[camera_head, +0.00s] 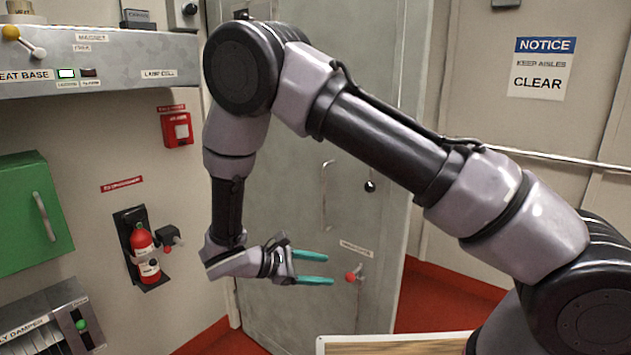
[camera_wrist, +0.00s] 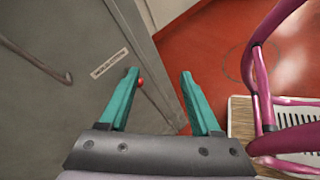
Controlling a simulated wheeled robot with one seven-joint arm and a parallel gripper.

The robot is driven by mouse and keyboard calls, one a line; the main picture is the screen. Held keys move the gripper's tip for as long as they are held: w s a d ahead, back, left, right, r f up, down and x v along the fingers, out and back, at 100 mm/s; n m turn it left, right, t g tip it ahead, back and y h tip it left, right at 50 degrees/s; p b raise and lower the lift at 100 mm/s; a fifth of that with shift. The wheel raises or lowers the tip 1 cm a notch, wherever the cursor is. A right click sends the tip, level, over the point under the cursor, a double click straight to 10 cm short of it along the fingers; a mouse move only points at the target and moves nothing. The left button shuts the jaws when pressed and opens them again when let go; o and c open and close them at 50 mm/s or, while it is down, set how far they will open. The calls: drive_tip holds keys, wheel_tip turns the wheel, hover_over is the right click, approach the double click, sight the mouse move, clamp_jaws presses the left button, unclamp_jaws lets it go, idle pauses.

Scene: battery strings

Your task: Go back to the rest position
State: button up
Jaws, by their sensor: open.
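My gripper (camera_head: 332,269) has two teal fingers, spread apart with nothing between them. In the head view it hangs low at the middle, pointing right, in front of the grey door. My arm bends up and over from the lower right to reach it. The gripper also shows in the wrist view (camera_wrist: 158,75), with its fingers apart. A red-knobbed lever (camera_head: 351,277) under a small label is just right of the fingertips in the head view. In the wrist view the red knob (camera_wrist: 140,82) shows beside the left finger; I cannot tell the gap in depth.
A grey door (camera_head: 300,215) stands behind my arm. At left are a fire extinguisher (camera_head: 146,255), a green cabinet (camera_head: 25,225), a damper panel (camera_head: 60,318) and a control shelf (camera_head: 120,62). A wooden-topped surface (camera_head: 395,346) is at the bottom. Red floor (camera_head: 440,295) is open at right.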

drive_tip(key=d+r+m+g+y, duration=0.3)
drive_tip(key=d+r+m+y, duration=0.3)
drive_tip(key=r, duration=0.5)
drive_tip(key=d+r+m+g+y, duration=0.3)
drive_tip(key=d+r+m, duration=0.4)
drive_tip(key=r, duration=0.4)
drive_tip(key=s+d+r+m+t+y, duration=0.2)
drive_tip(key=s+d+r+m+t, duration=0.2)
drive_tip(key=r, duration=0.3)
drive_tip(key=s+d+r+m+t+y, duration=0.3)
drive_tip(key=s+d+r+m+t, duration=0.1)
drive_tip(key=d+r, duration=0.3)
drive_tip(key=shift+s+r+m, duration=0.35)
drive_tip(key=shift+r+m, duration=0.05)
drive_tip(key=shift+r, duration=0.1)
